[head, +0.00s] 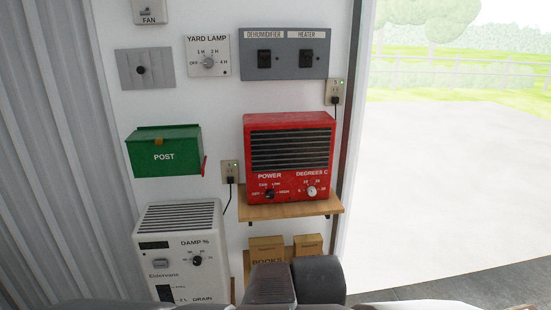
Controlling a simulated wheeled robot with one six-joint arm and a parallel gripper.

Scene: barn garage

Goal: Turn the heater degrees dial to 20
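The red heater (290,122) stands on a small wooden wall shelf in the head view. Its front has a dark louvred grille above two dials. The degrees dial (311,191) is a small pale knob at the lower right, under the label "DEGREES C", with small numbers around it. Its pointer and exact setting are too small to read. The power dial (269,194) is a dark knob at the lower left. Grey and dark parts of my arm show at the bottom, below the shelf and apart from the heater.
The wooden shelf (326,206) juts out under the heater. Boxes (308,244) stand below it. A white dehumidifier (178,218) is lower left, with a green post box (164,150) above it. Switch panels (285,53) are overhead. An open doorway lies right.

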